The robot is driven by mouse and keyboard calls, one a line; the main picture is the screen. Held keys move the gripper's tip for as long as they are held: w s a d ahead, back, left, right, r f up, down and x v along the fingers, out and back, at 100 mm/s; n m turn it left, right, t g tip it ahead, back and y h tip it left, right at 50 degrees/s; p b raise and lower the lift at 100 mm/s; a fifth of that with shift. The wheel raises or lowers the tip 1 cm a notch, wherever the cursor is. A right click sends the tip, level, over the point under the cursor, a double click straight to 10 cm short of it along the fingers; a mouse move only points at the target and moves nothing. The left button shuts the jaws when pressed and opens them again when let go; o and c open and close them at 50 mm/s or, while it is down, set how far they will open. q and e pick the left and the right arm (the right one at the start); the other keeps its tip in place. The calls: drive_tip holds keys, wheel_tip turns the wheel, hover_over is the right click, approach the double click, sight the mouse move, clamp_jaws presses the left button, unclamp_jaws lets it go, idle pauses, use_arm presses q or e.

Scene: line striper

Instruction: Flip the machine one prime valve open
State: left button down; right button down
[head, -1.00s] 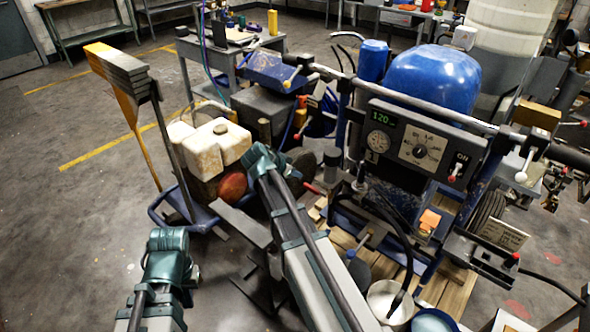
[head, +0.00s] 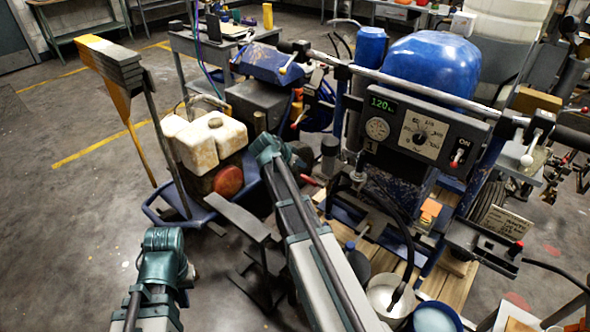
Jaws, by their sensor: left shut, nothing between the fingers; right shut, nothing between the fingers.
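The line striper with a "1" plate (head: 371,147) stands right of centre, with a blue tank (head: 432,70) and a control panel (head: 422,131) reading 120. A short red lever (head: 311,181) sticks out at its left side, beside a grey cylinder (head: 331,156); I cannot tell for sure that it is the prime valve, or its position. My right arm reaches up through the middle, its teal joint left of the red lever. My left arm is at the lower left, away from the machine. The fingers of both grippers are hidden or out of view.
A dirty cream jug (head: 212,143) sits on a blue cart (head: 172,212) left of my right arm. A white bucket (head: 386,291) and a hose are at the lower middle. A long handlebar (head: 400,77) crosses above the panel. The floor at left is open.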

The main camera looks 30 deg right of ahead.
drive_tip(key=b, duration=0.3)
hover_over(312, 182)
drive_tip(key=w+a, duration=0.2)
wheel_tip(312, 182, down, 4)
drive_tip(key=shift+w+f+b, duration=0.1)
drive_tip(key=shift+f+b, duration=1.15)
drive_tip(key=shift+f, duration=0.05)
drive_tip(key=shift+d, duration=0.1)
